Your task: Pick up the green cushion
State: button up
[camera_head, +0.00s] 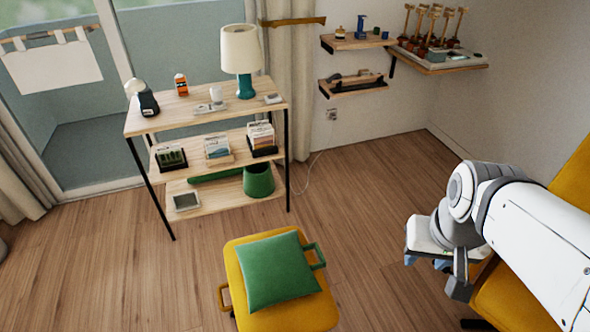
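The green cushion (274,270) lies on top of a yellow seat (312,314) in the lower middle of the head view. It is roughly square and slightly turned. A green handle-like loop (315,255) shows at its right side, and a yellow loop shows at the seat's left side. My gripper (437,272) hangs at the right, well apart from the cushion, in front of another yellow seat. Its fingers are partly hidden and too small to tell whether they are open or shut.
A wooden shelf unit (215,138) with black legs stands behind the cushion, bearing a lamp (241,60), books and a green bin (258,181). Wall shelves (358,42) hang at the back right. A yellow chair (512,300) is at the right. Wooden floor (365,215) is clear between.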

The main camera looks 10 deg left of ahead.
aim_at(275, 269)
jog(key=u, duration=0.15)
jog(key=i, duration=0.65)
jog(key=u, duration=0.4)
jog(key=k, duration=0.85)
jog(key=u, duration=0.15)
jog(key=i, duration=0.85)
jog(key=z, duration=0.05)
